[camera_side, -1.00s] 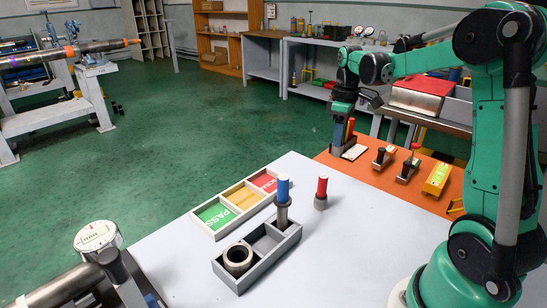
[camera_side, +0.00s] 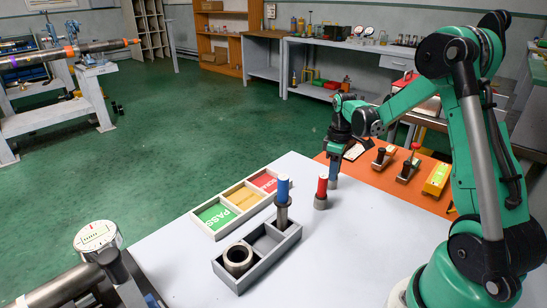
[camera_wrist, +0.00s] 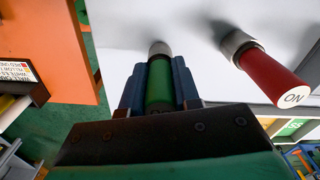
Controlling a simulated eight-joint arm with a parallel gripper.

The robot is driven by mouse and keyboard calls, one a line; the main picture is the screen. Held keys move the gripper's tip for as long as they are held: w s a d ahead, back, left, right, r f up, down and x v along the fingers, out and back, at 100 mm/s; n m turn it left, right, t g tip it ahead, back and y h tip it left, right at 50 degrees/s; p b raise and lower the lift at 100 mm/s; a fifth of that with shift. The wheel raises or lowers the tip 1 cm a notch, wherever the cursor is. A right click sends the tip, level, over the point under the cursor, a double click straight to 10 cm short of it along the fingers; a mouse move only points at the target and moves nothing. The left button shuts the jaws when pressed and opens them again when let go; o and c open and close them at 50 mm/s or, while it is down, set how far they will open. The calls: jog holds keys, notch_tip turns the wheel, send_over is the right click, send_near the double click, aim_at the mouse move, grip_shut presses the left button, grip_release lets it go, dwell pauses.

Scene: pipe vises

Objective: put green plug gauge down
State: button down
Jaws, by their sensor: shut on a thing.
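My gripper (camera_side: 333,164) is shut on the green plug gauge (camera_wrist: 160,85), its blue fingers on both sides of the green handle in the wrist view. The gauge's grey end points down at the white table top, beside the orange mat; I cannot tell whether it touches. In the side view the fingers hide most of the gauge. The red plug gauge (camera_side: 321,191) stands upright on the white table, just left of my gripper; it also shows at the right in the wrist view (camera_wrist: 275,72).
A grey tray (camera_side: 270,275) holds a steel ring (camera_side: 238,258) and an upright blue-handled gauge (camera_side: 283,192). A sorting tray (camera_side: 212,233) with green, yellow and red sections lies behind it. The white table's front right (camera_side: 350,250) is clear.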

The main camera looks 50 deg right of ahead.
jog(key=c, duration=0.6)
grip_release()
jog(key=shift+c, duration=0.2)
notch_tip(320, 180, up, 12)
jog(key=shift+r, duration=0.15)
